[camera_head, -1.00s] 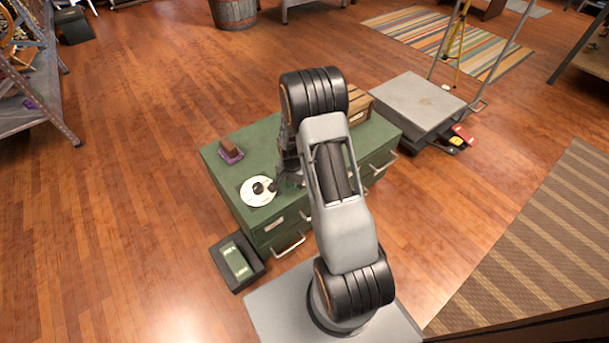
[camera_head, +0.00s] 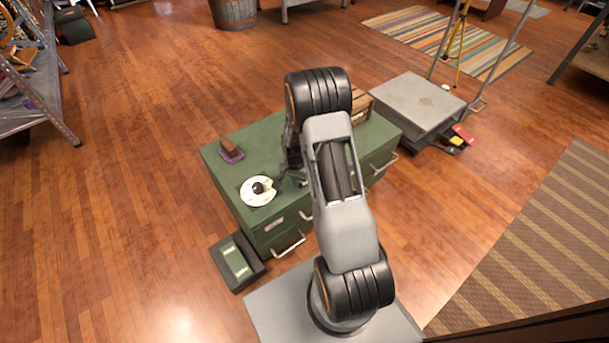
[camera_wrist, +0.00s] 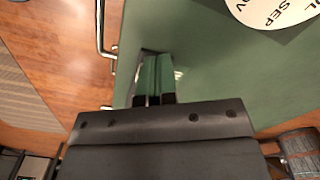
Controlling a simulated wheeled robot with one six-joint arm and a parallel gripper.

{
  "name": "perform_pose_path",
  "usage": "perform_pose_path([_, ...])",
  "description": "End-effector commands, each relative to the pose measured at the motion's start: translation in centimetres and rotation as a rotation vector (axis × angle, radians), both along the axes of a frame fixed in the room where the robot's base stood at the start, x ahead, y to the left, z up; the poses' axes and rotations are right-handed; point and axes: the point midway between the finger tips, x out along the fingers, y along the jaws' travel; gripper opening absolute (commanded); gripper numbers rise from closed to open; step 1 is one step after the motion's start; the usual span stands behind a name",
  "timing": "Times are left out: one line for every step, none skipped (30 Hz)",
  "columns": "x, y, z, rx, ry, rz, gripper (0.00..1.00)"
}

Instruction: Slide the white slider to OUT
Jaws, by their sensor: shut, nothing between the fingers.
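I cannot make out the white slider or an OUT mark with certainty. A small pale mark (camera_wrist: 178,74) shows beside my fingers in the wrist view, too small to identify. My gripper (camera_head: 280,184) is shut and empty, low over the green cabinet (camera_head: 231,185), just right of a white dial (camera_head: 252,199) with a dark knob (camera_head: 260,187). In the wrist view my gripper's fingers (camera_wrist: 155,80) lie together over the green top. Whether they touch it is unclear. The dial (camera_wrist: 275,12) also shows there, with month letters. My arm hides part of the cabinet top.
A brown block on a purple base (camera_head: 231,150) stands at the cabinet's back left. A wooden box (camera_head: 361,106) is behind my arm. A dark tray with green items (camera_head: 236,261) lies on the floor at front left. A grey platform cart (camera_head: 420,99) stands right.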

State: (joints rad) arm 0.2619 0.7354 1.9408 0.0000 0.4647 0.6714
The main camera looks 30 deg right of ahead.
Motion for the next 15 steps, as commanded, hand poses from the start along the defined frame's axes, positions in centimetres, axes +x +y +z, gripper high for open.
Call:
perform_pose_path([0.0,-0.3,0.0,0.000,0.000,-0.002,0.00])
perform_pose_path([0.1,-0.5,0.0,0.000,0.000,-0.002,0.00])
perform_pose_path([0.1,-0.8,0.0,0.000,0.000,-0.001,0.00])
perform_pose_path([0.1,-1.0,0.0,0.000,0.000,-0.001,0.00])
perform_pose_path([0.1,-1.2,0.0,0.000,0.000,-0.001,0.00])
perform_pose_path([0.1,-1.4,0.0,0.000,0.000,-0.002,0.00])
perform_pose_path([0.2,-1.6,0.0,0.000,0.000,-0.002,0.00])
perform_pose_path([0.2,-1.7,0.0,0.000,0.000,-0.002,0.00])
perform_pose_path([0.2,-2.0,0.0,0.000,0.001,-0.001,0.00])
perform_pose_path([0.2,-2.1,-0.1,0.000,0.001,-0.001,0.00])
perform_pose_path([0.2,-2.3,-0.1,0.000,0.001,-0.001,0.00])
perform_pose_path([0.3,-2.6,-0.1,0.000,0.001,-0.001,0.00])
perform_pose_path([0.3,-2.8,-0.1,0.000,0.000,-0.001,0.00])
perform_pose_path([0.3,-2.9,-0.1,0.000,0.000,-0.002,0.00])
perform_pose_path([0.3,-3.2,-0.1,0.000,0.000,-0.002,0.00])
